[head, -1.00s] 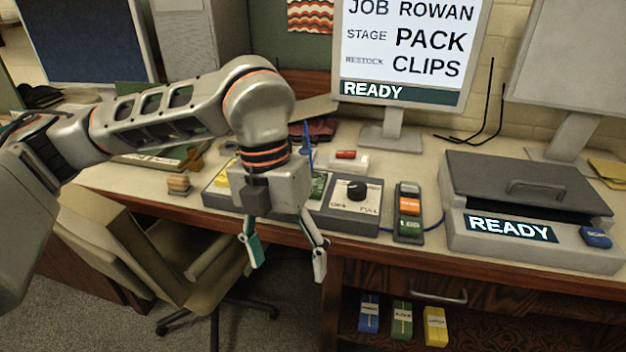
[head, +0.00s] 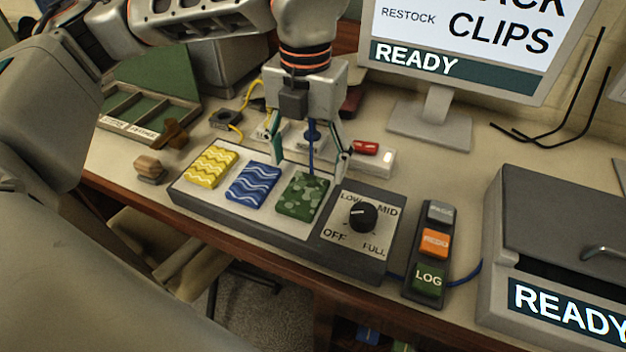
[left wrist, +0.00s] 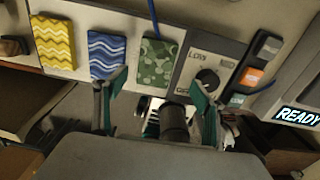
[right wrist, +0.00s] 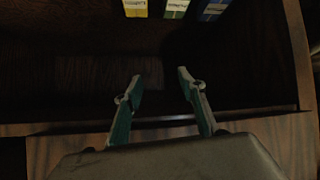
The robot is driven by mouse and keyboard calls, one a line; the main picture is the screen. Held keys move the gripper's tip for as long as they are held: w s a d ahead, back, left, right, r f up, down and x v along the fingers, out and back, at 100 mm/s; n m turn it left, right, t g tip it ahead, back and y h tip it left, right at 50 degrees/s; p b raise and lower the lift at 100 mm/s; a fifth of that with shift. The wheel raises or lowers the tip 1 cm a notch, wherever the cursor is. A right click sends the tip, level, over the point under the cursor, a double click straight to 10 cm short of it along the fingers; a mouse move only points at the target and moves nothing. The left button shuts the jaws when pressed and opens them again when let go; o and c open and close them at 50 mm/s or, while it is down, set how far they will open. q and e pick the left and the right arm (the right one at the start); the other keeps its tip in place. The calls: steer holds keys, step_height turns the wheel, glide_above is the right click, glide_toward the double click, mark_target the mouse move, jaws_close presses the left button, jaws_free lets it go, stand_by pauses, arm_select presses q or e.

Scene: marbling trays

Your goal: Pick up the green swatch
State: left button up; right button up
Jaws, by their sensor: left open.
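My left gripper (head: 309,168) is open and empty. It hangs above and just behind the green swatch, its fingers apart. In the left wrist view the green swatch (left wrist: 156,63) lies beyond the gap between the open left fingertips (left wrist: 153,84). My right gripper (right wrist: 159,78) has its fingers apart with nothing between them, in front of a dark wooden recess.
The yellow swatch (head: 211,166) lies at the panel's left. A black dial (head: 363,216) and a button strip (head: 429,250) are to the right. A lidded machine (head: 560,225) stands far right.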

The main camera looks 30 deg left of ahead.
mark_target(304, 192)
arm_select(q)
steer(key=shift+s+a+f, duration=0.1)
steer(key=shift+s+f, duration=0.05)
steer(key=shift+f, duration=0.35)
steer(key=shift+s+f, duration=0.15)
steer(key=shift+f, duration=0.3)
steer(key=f, duration=0.4)
steer(key=shift+w+a+f, duration=0.1)
steer(key=shift+a+f, duration=0.05)
steer(key=shift+a, duration=0.25)
steer(key=shift+w+f, duration=0.1)
steer(key=shift+f, duration=0.4)
steer(key=c, duration=1.2)
